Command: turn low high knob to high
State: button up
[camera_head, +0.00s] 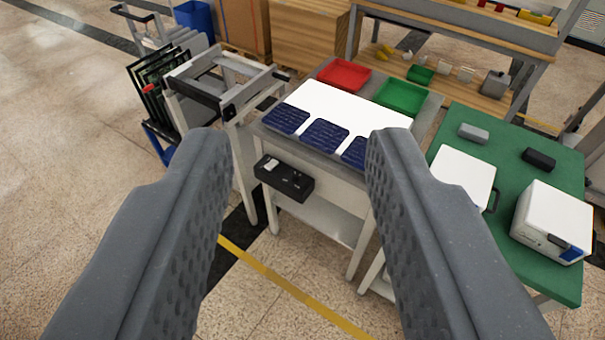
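A small black control box (284,179) is fixed to the front of the middle workbench, below its top. It carries a pale switch (271,165) at its left and small dark knobs (295,176) toward its right. The knob's low and high marks are too small to read, so I cannot tell its setting. My gripper (292,165) is open and empty, with its two grey ridged fingers wide apart in the foreground. The control box shows between the fingers, well beyond them, and nothing touches it.
The middle workbench (325,104) holds dark blue cell panels (325,134), a red tray (344,74) and a green tray (402,96). A green-topped table (510,145) with white devices stands right. A grey frame stand (225,84) stands left. Speckled floor (70,215) is open at the left.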

aim_at(295, 178)
jog(key=z, duration=0.05)
jog(key=i, duration=0.95)
jog(key=u, duration=0.1)
